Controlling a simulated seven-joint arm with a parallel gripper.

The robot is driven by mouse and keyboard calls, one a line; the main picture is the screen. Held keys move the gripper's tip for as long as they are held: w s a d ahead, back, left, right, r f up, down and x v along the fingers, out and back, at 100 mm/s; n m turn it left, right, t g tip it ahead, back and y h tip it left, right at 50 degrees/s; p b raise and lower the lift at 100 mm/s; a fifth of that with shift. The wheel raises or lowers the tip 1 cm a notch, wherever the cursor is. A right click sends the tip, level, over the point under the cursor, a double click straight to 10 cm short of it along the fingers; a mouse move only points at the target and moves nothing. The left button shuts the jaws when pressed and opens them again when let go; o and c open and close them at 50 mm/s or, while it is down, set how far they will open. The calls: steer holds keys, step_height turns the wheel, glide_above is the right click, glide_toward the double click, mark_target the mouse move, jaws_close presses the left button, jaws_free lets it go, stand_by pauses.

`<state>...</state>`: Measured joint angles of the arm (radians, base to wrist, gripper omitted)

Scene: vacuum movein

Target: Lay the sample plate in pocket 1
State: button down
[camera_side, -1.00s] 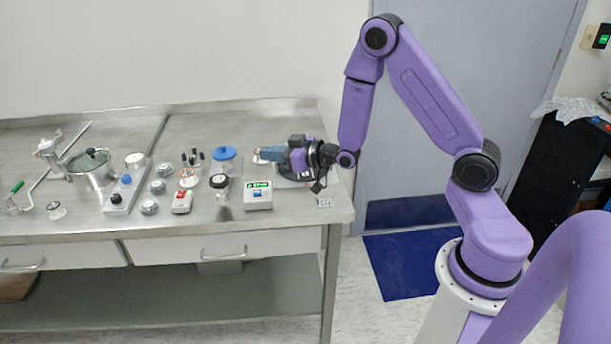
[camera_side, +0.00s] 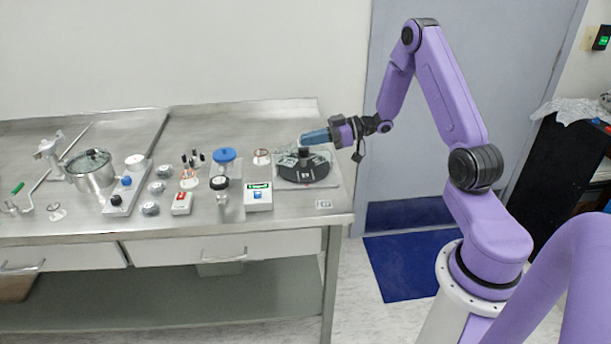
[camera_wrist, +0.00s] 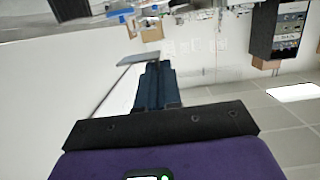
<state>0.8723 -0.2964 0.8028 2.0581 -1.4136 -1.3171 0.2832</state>
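My gripper (camera_side: 304,139), with blue fingers, is raised just above the black round carousel (camera_side: 318,176), its fingers pointing left. In the wrist view the blue fingers (camera_wrist: 156,85) lie close together, one partly over the other; any gap between them cannot be made out. A grey flat shape (camera_wrist: 139,58) shows beside the fingertips there; I cannot tell whether it is held or lies behind. The carousel has marked pockets and a dark centre knob. A small pale patch (camera_side: 288,160) shows at its left; I cannot tell whether it is the sample plate. The pocket numbers are too small to read.
A display box (camera_side: 258,197) stands front left of the carousel, with a copper-coloured ring (camera_side: 262,157) and a blue-lidded jar (camera_side: 224,158) to the left. More jars and a glass-lidded pot (camera_side: 92,172) stand farther left.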

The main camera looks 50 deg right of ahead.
steer(key=shift+s+d+f, duration=0.1)
steer(key=shift+f, duration=1.95)
steer(key=shift+s+d+f, duration=0.1)
steer(key=shift+f, duration=1.9)
